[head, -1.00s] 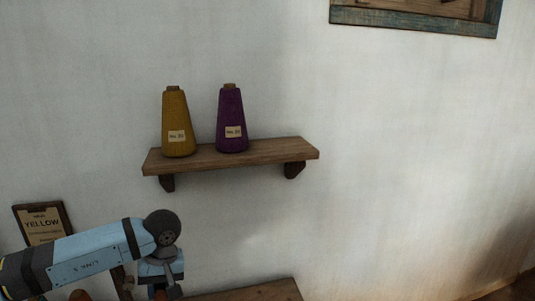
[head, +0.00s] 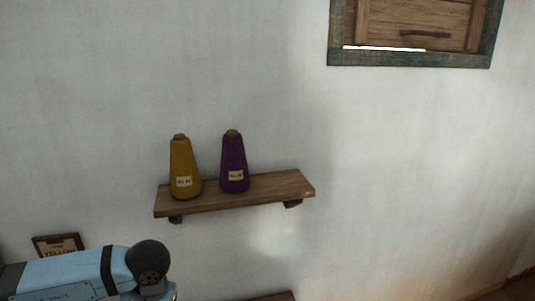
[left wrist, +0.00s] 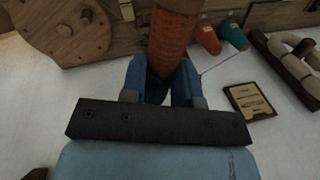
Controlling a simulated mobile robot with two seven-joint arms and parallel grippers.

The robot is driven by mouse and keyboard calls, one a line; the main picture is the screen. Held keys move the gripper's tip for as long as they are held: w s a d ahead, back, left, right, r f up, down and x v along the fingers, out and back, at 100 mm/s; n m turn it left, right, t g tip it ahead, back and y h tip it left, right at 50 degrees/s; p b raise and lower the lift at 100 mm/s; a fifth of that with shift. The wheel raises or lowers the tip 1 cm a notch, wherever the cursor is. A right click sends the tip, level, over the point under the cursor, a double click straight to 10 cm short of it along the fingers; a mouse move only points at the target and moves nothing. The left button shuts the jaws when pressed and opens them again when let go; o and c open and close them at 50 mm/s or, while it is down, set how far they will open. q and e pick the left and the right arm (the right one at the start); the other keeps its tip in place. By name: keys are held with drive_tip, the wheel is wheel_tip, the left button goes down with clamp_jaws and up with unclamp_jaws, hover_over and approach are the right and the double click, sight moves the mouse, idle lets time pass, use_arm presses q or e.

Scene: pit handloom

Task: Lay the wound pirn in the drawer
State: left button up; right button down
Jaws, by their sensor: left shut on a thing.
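In the left wrist view my left gripper (left wrist: 160,80) is shut on the wound pirn (left wrist: 175,42), a long piece with orange-brown thread. The pirn extends away from the fingers toward the top of the picture, where its far end is cut off. A dark green part shows between the fingers. In the head view only my left arm shows, at the lower left; its gripper is out of the picture. I cannot make out the drawer in either view. My right gripper is not in view.
A wall shelf (head: 256,193) holds a yellow cone (head: 183,168) and a purple cone (head: 233,163). A shuttered window (head: 412,57) is at upper right. The left wrist view shows a wooden wheel (left wrist: 65,28), orange (left wrist: 207,39) and teal (left wrist: 233,34) objects, and a framed card (left wrist: 249,101).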

use_arm(q)
drive_tip(key=shift+s+r, duration=0.35)
drive_tip(key=shift+r, duration=0.25)
drive_tip(key=shift+s+p, duration=0.15)
drive_tip(key=shift+p, duration=0.25)
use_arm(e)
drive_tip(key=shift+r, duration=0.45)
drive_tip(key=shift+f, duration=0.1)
